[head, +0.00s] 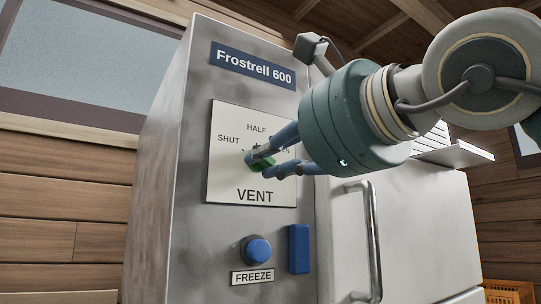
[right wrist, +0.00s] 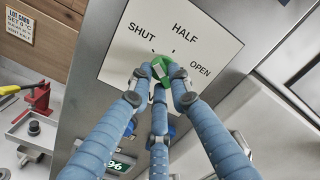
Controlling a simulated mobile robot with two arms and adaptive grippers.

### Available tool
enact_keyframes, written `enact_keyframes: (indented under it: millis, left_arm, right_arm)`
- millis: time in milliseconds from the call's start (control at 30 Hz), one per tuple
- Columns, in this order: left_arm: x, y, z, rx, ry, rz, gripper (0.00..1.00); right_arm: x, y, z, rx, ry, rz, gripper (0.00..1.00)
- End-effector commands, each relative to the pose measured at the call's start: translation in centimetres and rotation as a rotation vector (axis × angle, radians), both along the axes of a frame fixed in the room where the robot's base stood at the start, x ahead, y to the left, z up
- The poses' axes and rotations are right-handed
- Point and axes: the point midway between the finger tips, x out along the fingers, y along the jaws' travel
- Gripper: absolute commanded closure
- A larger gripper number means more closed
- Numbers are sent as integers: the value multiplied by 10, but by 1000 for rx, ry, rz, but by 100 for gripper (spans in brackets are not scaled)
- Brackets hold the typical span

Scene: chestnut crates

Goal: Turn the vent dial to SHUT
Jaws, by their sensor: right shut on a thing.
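The green vent dial (head: 262,165) sits on the white VENT plate (head: 228,177) on the front of the metal Frostrell 600 cabinet. The plate reads SHUT at left, HALF at top and OPEN at right. In the right wrist view the dial (right wrist: 160,68) shows between blue fingertips. My right gripper (head: 266,164) comes in from the right, its fingers shut on the dial; it also shows in the right wrist view (right wrist: 157,78). The fingers hide part of the dial, and I cannot tell which mark its pointer faces. My left gripper is not in view.
Below the plate are a round blue FREEZE button (head: 257,250) and a blue block (head: 298,248). A door with a vertical metal handle (head: 373,240) stands to the right. In the right wrist view, a red tool with a yellow handle (right wrist: 36,100) stands at the left.

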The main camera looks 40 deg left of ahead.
Motion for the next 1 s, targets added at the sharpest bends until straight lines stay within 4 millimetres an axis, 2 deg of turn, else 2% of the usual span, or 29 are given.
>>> enact_keyframes:
  millis: [467, 500, 600, 867, 1000]
  left_arm:
    - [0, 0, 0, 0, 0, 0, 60]
    - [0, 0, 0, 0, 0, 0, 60]
    - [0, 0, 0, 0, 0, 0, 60]
    - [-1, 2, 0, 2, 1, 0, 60]
    - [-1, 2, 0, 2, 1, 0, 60]
  right_arm:
    - [0, 0, 1, -5, -16, 1, 100]
    - [0, 0, 1, -4, -15, 1, 78]
    - [0, 0, 1, -5, -15, 0, 62]
    - [0, 0, 0, -4, -13, 0, 62]
    - [-3, -9, 1, -4, -13, 0, 62]
